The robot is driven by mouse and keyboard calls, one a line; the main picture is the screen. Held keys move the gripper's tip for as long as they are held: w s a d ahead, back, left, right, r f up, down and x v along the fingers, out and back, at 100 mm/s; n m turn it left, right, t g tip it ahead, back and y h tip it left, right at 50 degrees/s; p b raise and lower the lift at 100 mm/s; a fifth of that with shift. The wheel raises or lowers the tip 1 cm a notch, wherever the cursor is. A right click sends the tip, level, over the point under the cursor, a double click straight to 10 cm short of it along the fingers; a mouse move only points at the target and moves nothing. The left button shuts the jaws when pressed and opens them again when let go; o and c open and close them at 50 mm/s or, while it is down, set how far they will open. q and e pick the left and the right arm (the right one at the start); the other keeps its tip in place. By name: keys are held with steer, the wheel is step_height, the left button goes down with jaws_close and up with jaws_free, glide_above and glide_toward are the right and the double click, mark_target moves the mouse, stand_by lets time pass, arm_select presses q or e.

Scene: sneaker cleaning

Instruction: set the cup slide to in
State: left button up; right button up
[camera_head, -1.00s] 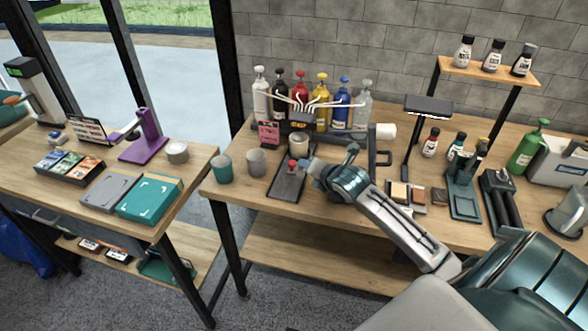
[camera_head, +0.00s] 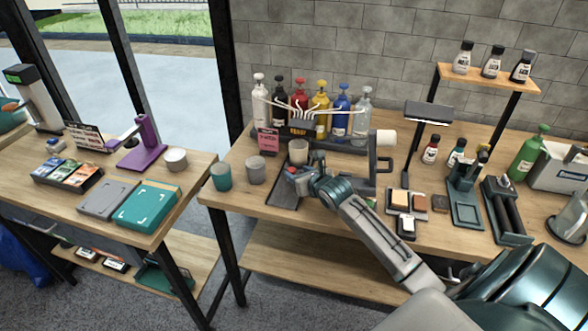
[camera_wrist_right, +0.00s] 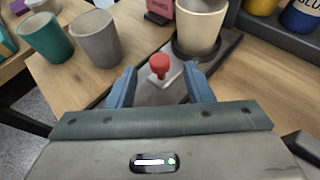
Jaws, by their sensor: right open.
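The cup slide is a dark flat rail (camera_head: 283,194) on the workbench, running toward its front edge. A beige cup (camera_head: 298,152) stands upright toward its back; in the right wrist view the cup (camera_wrist_right: 200,24) sits on a round dark base. A red knob (camera_wrist_right: 160,66) on a pale block is in front of the cup. My right gripper (camera_wrist_right: 153,84) is open, with its blue fingers on either side of the knob; contact cannot be told. In the head view the gripper (camera_head: 296,177) partly covers the slide. My left gripper is not in view.
A teal cup (camera_head: 221,177) and a grey cup (camera_head: 256,170) stand left of the slide. A pink sign (camera_head: 268,140) and several pump bottles with bent spouts stand behind it. Pads and small blocks (camera_head: 407,202) lie to the right.

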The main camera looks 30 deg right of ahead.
mark_target(293, 170)
steer(key=shift+x, duration=1.85)
steer(key=shift+c, duration=0.3)
